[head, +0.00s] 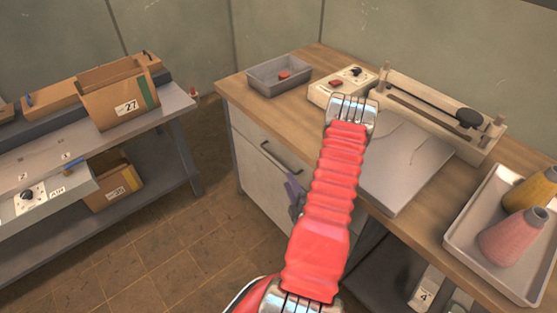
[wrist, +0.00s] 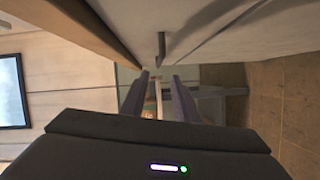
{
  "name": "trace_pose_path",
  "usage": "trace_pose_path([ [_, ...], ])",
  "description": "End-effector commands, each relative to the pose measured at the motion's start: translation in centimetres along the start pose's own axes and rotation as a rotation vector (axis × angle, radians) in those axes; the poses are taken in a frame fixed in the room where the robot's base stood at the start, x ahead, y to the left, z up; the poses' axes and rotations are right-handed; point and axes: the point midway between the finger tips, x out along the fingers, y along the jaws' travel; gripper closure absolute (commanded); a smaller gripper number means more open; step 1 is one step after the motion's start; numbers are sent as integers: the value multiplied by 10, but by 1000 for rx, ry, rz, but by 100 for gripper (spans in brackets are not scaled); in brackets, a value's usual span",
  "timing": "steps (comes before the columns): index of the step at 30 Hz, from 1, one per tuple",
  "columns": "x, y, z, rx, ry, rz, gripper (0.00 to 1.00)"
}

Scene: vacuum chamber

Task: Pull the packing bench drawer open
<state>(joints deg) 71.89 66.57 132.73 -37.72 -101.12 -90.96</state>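The packing bench (head: 236,93) has a wooden top and a pale drawer front (head: 254,168) below its left end. A dark bar handle (head: 280,158) is fixed across the drawer front. The drawer looks shut. My gripper (head: 291,182) has purple fingers and is just below the handle's right end, partly hidden by my red arm. In the wrist view my gripper (wrist: 159,75) is open, with a gap between its fingers. The handle (wrist: 161,47) shows as a dark bar just beyond the fingertips, beside the pale drawer front (wrist: 225,32), and is not between them.
On the bench stand a grey bin (head: 279,76), a sealing device (head: 440,110), a grey plate (head: 405,165) and a tray (head: 470,250) with yellow and pink bottles. Another bench (head: 185,103) with cardboard boxes stands left. Clear tiled floor (head: 180,255) lies between the benches.

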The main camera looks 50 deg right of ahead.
Motion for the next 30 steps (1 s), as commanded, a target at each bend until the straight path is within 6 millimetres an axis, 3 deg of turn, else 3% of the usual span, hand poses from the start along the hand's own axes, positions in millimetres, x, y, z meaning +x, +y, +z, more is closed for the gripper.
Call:
trace_pose_path([
  [5,3,0,0,-1,1,-1,72],
  [11,20,0,-1,-2,3,0,72],
  [30,117,0,-2,-2,3,0,72],
])
